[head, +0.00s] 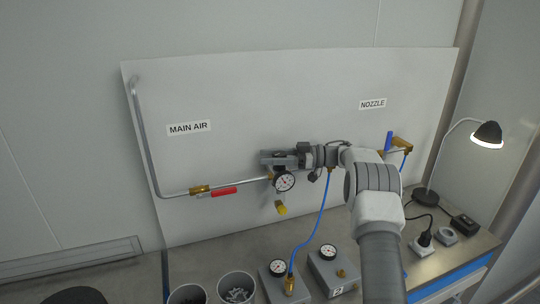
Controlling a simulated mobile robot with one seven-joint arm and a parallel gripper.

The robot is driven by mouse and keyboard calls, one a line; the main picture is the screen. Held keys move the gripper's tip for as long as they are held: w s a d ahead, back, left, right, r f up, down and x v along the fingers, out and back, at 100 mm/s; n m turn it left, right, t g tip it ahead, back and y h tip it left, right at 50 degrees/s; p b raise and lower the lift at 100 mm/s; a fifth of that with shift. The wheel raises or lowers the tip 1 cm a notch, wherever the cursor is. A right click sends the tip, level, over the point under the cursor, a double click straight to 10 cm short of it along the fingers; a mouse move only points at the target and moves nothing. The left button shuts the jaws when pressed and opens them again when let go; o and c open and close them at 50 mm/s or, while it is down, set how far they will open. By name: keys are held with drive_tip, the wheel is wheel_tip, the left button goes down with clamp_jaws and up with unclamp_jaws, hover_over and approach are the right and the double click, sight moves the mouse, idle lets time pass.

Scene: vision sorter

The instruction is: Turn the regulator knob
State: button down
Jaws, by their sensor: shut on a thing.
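The regulator (270,177) sits in the pipe line on the white board, with a round gauge (284,181) on its front. A yellow part (281,208) hangs below it. My gripper (268,160) reaches in from the right at the top of the regulator, just above the gauge. It is shut on the regulator knob, which the fingers hide. The gauge needle is too small to read.
A red-handled valve (222,191) is on the pipe left of the regulator. A blue-handled valve (390,142) is at right. Two cups (236,286) and a lamp (486,134) stand on the bench.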

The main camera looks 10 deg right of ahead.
drive_tip(key=shift+r+n+g, duration=0.15)
drive_tip(key=shift+n+g, duration=0.15)
drive_tip(key=shift+g, duration=0.2)
drive_tip(key=c, duration=0.6)
unclamp_jaws()
drive_tip(key=shift+a, duration=0.1)
